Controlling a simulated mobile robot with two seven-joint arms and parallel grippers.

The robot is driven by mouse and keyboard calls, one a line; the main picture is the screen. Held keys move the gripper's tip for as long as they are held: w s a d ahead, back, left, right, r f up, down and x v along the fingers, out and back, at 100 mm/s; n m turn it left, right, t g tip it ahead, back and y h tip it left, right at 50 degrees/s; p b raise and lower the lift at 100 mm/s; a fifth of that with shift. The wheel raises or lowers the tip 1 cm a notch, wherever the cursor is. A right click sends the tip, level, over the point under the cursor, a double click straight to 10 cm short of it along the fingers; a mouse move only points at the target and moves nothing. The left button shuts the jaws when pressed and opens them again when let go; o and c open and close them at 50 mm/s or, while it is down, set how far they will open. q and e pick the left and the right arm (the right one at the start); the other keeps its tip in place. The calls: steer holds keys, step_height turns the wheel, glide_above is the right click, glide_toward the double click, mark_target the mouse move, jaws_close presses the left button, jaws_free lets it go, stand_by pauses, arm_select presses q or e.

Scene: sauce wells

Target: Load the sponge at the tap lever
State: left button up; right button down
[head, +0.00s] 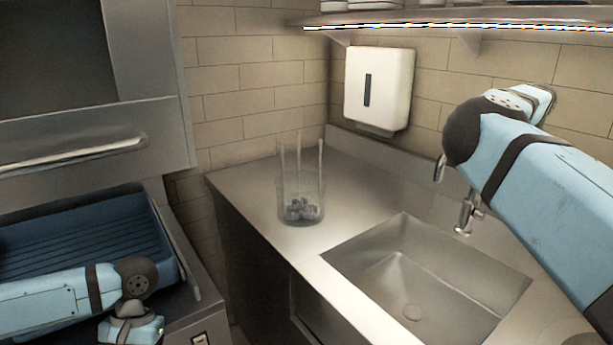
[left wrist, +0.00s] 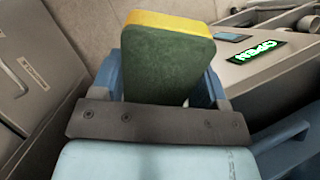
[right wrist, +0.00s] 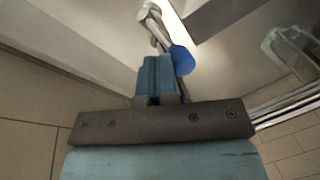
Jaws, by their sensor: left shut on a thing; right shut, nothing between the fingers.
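A sponge (left wrist: 160,68), dark green with a yellow layer, stands between the fingers of my left gripper (left wrist: 162,84), which is shut on it. In the head view my left arm is at the lower left and its gripper is out of sight. The metal tap (head: 467,212) rises behind the sink, partly hidden by my right arm. In the right wrist view the tap (right wrist: 153,22) shows with a blue-ended lever (right wrist: 181,60) just beyond my right gripper (right wrist: 158,68). That gripper is shut and empty. Whether it touches the lever I cannot tell.
The sink basin (head: 410,275) is empty. A clear container (head: 301,200) with upright sticks and grey lumps stands on the counter (head: 245,185). A white dispenser (head: 379,88) hangs on the wall below a shelf (head: 470,18). A blue ribbed tray (head: 80,245) is at left.

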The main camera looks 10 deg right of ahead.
steer(key=shift+w+a+f, duration=0.1)
steer(key=shift+a, duration=0.15)
steer(key=p+v, duration=0.1)
steer(key=v, duration=1)
steer(key=shift+r, duration=0.4)
